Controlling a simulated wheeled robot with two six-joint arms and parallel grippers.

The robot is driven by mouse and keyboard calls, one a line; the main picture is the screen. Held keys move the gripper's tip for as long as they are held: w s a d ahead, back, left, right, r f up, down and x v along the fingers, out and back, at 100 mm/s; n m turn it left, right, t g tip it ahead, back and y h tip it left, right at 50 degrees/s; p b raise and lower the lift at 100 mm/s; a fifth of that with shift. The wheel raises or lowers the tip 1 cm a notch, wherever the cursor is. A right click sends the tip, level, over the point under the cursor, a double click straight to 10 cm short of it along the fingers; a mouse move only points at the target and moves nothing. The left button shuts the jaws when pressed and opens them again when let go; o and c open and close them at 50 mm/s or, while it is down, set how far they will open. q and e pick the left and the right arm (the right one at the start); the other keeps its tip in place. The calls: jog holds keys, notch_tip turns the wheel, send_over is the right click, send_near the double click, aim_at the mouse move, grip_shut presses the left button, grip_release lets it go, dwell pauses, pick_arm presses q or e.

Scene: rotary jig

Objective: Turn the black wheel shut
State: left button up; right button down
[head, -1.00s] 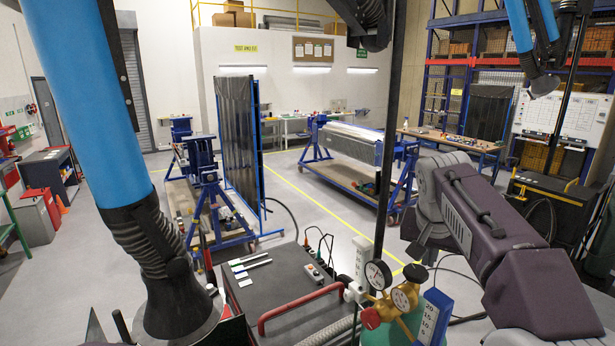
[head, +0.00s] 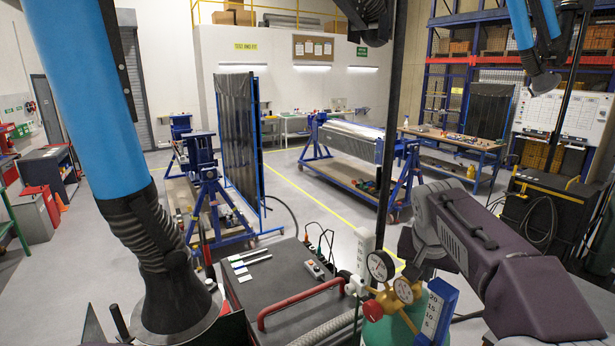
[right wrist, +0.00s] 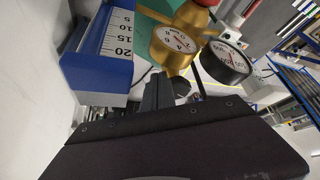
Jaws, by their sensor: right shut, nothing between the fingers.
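My right gripper (head: 410,270) is shut and empty, just behind the gauges in the head view. In the right wrist view its fingers (right wrist: 158,92) point at the brass regulator fittings, below the white-faced gauge. A dark rounded knob (right wrist: 182,87) shows just right of the fingertips; it may be the black wheel, but I cannot tell whether the fingers touch it. In the head view no black wheel can be made out. A green cylinder (head: 392,328) carries the regulator, with two gauges (head: 380,265) and a red knob (head: 373,310). My left gripper is out of view.
A blue scale block (head: 440,308) stands close beside the regulator; it also shows in the right wrist view (right wrist: 95,70). A dark cabinet (head: 290,285) with a red handle is left of the cylinder. A blue tube with a black hood (head: 170,295) hangs at left.

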jog(key=shift+w+r+p, duration=0.15)
jog(key=shift+w+p, duration=0.05)
jog(key=shift+p, duration=0.1)
dwell(0.4)
